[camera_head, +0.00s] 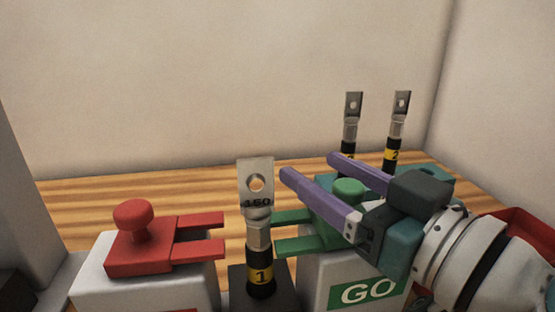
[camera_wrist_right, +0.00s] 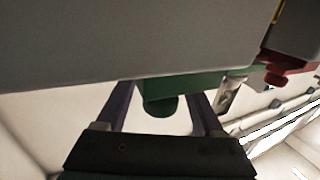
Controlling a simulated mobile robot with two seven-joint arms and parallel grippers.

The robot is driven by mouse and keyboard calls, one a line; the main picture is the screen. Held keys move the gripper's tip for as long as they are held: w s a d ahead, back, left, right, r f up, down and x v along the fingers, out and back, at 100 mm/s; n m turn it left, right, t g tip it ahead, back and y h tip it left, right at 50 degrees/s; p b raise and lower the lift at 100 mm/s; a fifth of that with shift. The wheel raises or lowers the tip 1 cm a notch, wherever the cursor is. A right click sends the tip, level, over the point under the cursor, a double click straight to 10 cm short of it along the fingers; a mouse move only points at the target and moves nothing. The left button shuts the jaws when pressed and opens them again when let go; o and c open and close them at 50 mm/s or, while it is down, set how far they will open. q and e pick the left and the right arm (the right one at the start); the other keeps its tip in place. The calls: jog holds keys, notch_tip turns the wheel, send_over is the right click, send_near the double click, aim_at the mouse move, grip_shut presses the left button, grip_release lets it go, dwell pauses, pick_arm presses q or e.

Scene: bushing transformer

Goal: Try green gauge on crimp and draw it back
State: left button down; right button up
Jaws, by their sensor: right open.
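The green gauge (camera_head: 327,228) lies on the white stand (camera_head: 318,268) marked GO. Its two prongs point left and end just right of the crimp (camera_head: 258,235) of the upright lug numbered 1, apparently short of it. My right gripper (camera_head: 309,167) is open, its purple fingers on either side of the gauge's green knob (camera_head: 348,190). In the right wrist view the knob (camera_wrist_right: 160,106) hangs between the spread fingers, with a gap visible on each side. My left gripper is not in view.
A red gauge (camera_head: 140,255) with a round knob lies on a white stand (camera_head: 150,289) at the left, prongs pointing right. Two more upright lugs (camera_head: 353,105) (camera_head: 401,103) stand behind my right gripper. A red edge (camera_head: 520,230) shows at the far right.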

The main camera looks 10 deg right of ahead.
jog(key=shift+s, duration=0.1)
jog(key=shift+c, duration=0.8)
grip_shut()
dwell(0.5)
